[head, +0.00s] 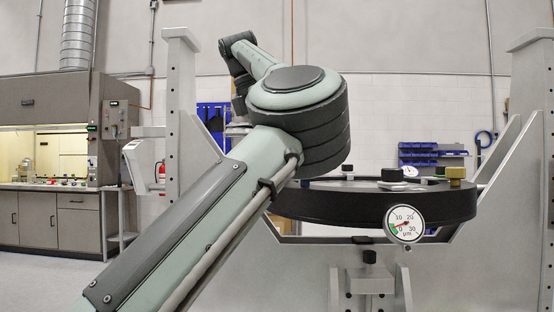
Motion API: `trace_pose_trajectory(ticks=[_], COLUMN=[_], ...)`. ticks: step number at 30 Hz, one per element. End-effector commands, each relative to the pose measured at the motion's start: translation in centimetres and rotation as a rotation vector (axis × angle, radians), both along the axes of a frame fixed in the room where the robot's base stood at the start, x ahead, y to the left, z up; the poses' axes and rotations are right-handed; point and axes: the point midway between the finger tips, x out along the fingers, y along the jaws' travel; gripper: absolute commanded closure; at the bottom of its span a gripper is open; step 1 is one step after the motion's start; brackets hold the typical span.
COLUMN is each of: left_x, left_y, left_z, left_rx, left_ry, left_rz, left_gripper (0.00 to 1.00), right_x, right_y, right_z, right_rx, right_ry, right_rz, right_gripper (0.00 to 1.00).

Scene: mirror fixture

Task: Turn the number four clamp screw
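The mirror fixture has a thick black round plate (330,203), partly hidden behind my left arm. On its top are a black knob (392,174), a brass-coloured knob (455,172) and a small black knob (347,170). Another black knob (370,256) sits below the plate. No numbers are readable on the knobs, so I cannot tell which is number four. My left arm crosses the middle of the view. A dark part at its far end, perhaps my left gripper (239,104), is mostly hidden behind the elbow; no fingers can be made out. My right gripper is not in view.
A round dial gauge (404,223) hangs at the plate's front rim, its red needle low at the left. Grey frame uprights (184,100) stand on both sides. A fume hood (50,125) and blue bins (432,154) are farther back.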

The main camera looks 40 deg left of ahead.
Motion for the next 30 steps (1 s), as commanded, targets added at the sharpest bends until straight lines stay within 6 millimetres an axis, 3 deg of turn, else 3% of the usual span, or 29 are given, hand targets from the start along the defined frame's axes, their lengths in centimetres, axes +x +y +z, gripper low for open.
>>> trace_pose_trajectory(ticks=[18, 19, 21, 24, 30], left_x=[0.01, 0.01, 0.00, 0.01, 0.00], left_y=[0.08, 0.08, 0.07, 0.07, 0.05], left_z=[0.03, 0.03, 0.03, 0.02, 0.01], left_rx=[0.001, 0.001, 0.001, 0.001, 0.000], left_ry=[-0.001, -0.001, -0.001, 0.000, 0.000], left_rz=[-0.037, -0.037, -0.037, -0.036, -0.037], left_gripper=[1.00, 0.70, 0.61, 0.52, 0.52], right_x=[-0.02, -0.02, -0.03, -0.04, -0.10], right_y=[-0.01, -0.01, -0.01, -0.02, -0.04], right_z=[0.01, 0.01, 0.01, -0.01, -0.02], right_rx=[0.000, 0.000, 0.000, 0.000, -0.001], right_ry=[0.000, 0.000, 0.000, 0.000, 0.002], right_rz=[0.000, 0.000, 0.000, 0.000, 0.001], right_gripper=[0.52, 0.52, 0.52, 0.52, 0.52])
